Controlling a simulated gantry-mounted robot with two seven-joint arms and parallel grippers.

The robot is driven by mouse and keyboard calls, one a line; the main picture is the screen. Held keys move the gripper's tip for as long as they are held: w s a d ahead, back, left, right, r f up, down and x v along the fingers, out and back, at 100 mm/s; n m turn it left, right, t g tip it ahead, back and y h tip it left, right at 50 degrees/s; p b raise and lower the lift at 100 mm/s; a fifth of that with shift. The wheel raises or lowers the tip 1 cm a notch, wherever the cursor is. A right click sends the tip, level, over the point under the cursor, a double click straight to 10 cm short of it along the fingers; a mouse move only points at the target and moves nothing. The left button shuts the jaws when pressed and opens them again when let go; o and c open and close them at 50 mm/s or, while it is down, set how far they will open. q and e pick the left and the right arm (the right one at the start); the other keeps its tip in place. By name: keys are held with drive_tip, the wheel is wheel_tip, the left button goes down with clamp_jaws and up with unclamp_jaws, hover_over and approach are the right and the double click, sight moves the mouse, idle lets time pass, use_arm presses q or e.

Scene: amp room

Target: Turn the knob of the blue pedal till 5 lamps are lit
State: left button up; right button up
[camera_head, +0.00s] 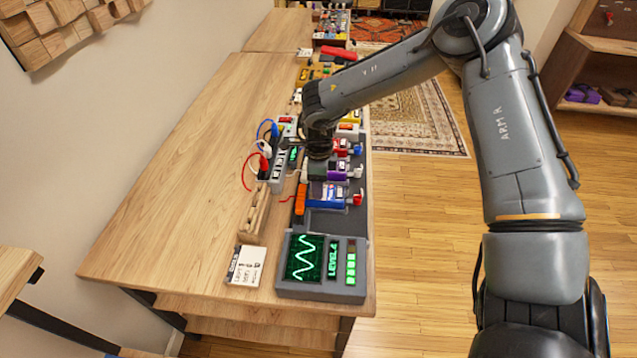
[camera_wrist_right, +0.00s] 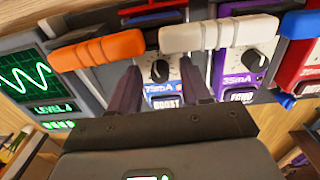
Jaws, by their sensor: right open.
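The blue pedal (camera_head: 325,194) stands in the row on the dark board. In the right wrist view the blue pedal (camera_wrist_right: 167,89) has a black knob (camera_wrist_right: 160,70) and a BOOST label. My right gripper (camera_wrist_right: 160,74) is open, its dark fingers either side of the knob; I cannot tell whether they touch it. In the head view my right gripper (camera_head: 319,147) is small, dark and partly hidden. The meter box (camera_head: 322,291) has a green wave screen and reads LEVEL 4. Its lamp column (camera_head: 351,268) shows several green lamps, with the top dark. My left gripper is not in view.
An orange plug (camera_wrist_right: 98,48) and a white plug (camera_wrist_right: 218,33) lie close beside the fingers. A purple pedal (camera_wrist_right: 243,62) is next to the blue one. A power strip (camera_head: 278,165) with cables and a paper card (camera_head: 246,266) lie left. The table's left side is clear.

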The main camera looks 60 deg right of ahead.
clamp_jaws()
drive_tip(key=shift+m, duration=0.4)
drive_tip(key=shift+f+m+b, duration=0.1)
drive_tip(key=shift+m+b, duration=0.3)
drive_tip(key=shift+m, duration=0.2)
drive_tip(key=m, duration=0.3)
drive_tip(key=shift+b, duration=0.4)
drive_tip(key=shift+m, duration=0.4)
